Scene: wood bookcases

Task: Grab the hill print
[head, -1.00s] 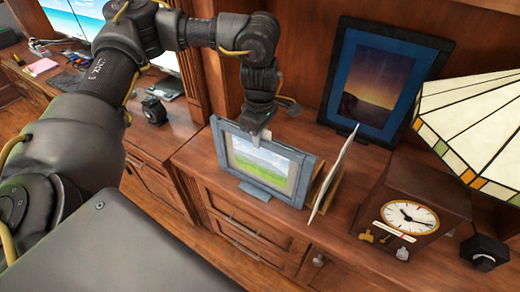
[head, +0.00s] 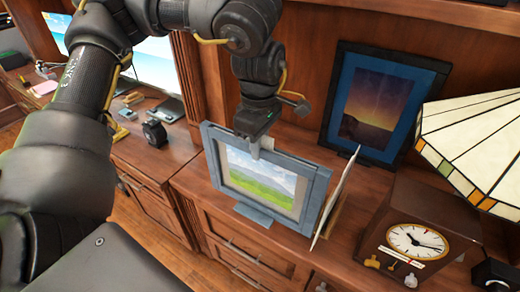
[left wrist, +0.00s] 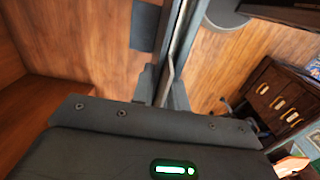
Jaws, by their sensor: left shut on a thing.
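The hill print (head: 262,177) is a framed picture of green hills under a blue sky, in a grey-blue frame. It is upright over the front part of the wooden cabinet top in the head view. My left gripper (head: 256,149) comes down from above and is shut on the frame's top edge. In the left wrist view the frame shows edge-on as a grey strip (left wrist: 185,28) between the fingers (left wrist: 163,90). Whether its foot touches the cabinet top is hard to tell. My right gripper is not in view.
A thin white panel (head: 338,190) stands close behind the print's right side. A dark-blue framed sunset picture (head: 383,103), a wooden clock (head: 417,225) and a stained-glass lampshade (head: 480,145) stand farther right. A desk with monitors (head: 150,62) is at left.

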